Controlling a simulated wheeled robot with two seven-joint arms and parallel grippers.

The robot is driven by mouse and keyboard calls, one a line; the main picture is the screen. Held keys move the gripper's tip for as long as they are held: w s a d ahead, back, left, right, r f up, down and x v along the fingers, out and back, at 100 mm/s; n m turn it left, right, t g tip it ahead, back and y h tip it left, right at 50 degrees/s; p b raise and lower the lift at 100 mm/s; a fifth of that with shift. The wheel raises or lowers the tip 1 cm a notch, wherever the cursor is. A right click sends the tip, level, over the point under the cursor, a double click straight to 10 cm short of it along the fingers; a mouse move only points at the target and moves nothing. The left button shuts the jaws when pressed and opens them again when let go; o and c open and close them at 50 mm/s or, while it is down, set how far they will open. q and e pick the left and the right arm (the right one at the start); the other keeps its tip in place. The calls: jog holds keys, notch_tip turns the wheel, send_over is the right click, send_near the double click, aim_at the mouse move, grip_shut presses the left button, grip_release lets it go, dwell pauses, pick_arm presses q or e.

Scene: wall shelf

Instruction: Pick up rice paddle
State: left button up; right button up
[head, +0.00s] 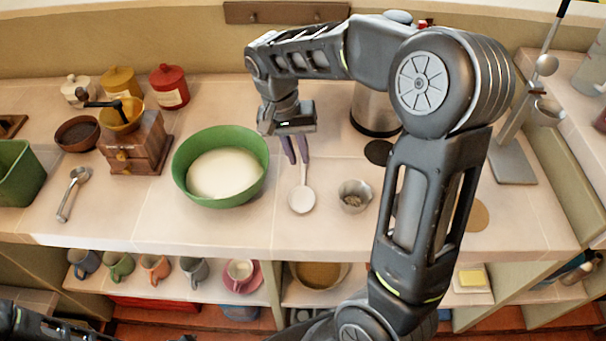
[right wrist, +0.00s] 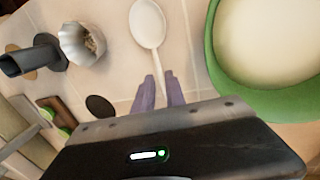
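The rice paddle, white with a round flat head (head: 302,200), lies on the counter between the green bowl and a small fluted cup. It also shows in the right wrist view (right wrist: 147,24), its handle pointing toward my right gripper. My right gripper (head: 298,162) is over the handle end, its two purple fingers apart. In the right wrist view the fingers (right wrist: 160,78) stand on either side of the handle, with a gap visible between them. The part of the handle nearest the palm is hidden. Dark parts of my left arm show at the lower left; its fingers do not.
The green bowl (head: 181,181) of white contents stands left of the paddle. The fluted metal cup (head: 355,196) stands close on its right. A metal canister (head: 374,110) is behind. A wooden grinder (head: 137,148) and a spoon (head: 73,193) are further left. The front counter strip is clear.

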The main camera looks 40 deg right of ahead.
aim_at(303, 168)
jog(key=f, duration=0.4)
jog(key=shift+s+d+p, duration=0.3)
jog(key=shift+d+p, duration=0.05)
grip_shut()
dwell(0.4)
